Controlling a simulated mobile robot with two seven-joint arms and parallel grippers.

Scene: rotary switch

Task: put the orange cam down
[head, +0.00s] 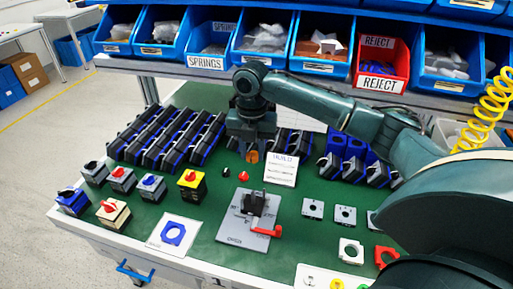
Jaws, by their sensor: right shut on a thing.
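The orange cam (252,157) is a small orange piece just below the fingertips of my right gripper (250,145). The gripper points down over the green bench top, left of a small white card, and is shut on the cam. I cannot tell whether the cam touches the bench. The upper part of the cam is hidden by the fingers. My left gripper is not in view.
A grey fixture plate (237,232) with a black switch body and red handle stands in front. Finished switches (190,180) stand to the left, black modules behind them. Blue bins and a red REJECT bin (382,67) line the shelf. Several grey plates (345,215) lie right.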

